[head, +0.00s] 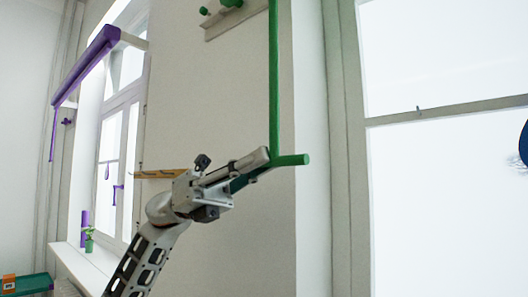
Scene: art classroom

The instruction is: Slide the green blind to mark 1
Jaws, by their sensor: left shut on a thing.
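A long green rod (273,80) hangs down from the top edge and ends in a green cross handle (292,160). The green blind's own sheet does not show; the rod and handle match its colour. My left gripper (258,166) is shut on the green handle at the foot of the rod, in front of the beige wall. The handle's right end sticks out past the fingers. No number mark can be read. My right gripper is not in view.
A bright window (440,70) stands at the right. A purple roller (88,65) is mounted over the left window. A wooden strip (158,174) sits on the wall behind my left arm.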

